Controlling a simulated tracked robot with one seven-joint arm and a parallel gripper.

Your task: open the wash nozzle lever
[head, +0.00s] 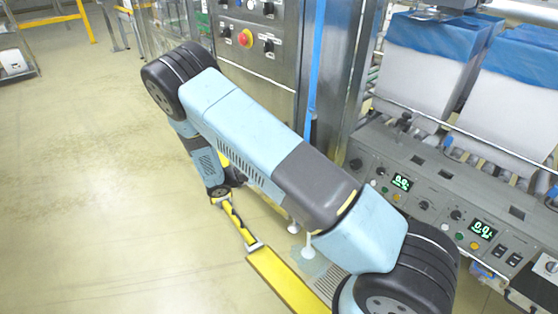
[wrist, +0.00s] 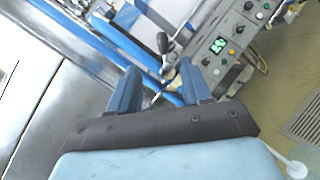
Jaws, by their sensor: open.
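In the wrist view my gripper (wrist: 159,70) is open, its two blue fingers apart with nothing clearly held between them. A dark, rounded handle (wrist: 163,42) on metal fittings shows just beyond the fingertips, roughly in line with the gap. It looks like the wash nozzle lever, but I cannot tell for sure. The fingers appear apart from it. In the head view my gripper (head: 228,190) is at the far lower end of my arm, small and partly hidden, and I cannot pick out the lever there.
A grey control panel (head: 440,205) with green displays and knobs runs along the right. White boxes with blue liners (head: 425,75) stand above it. A steel cabinet with a red button (head: 245,38) is behind my arm. A yellow floor bar (head: 282,280) lies below. Floor at left is clear.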

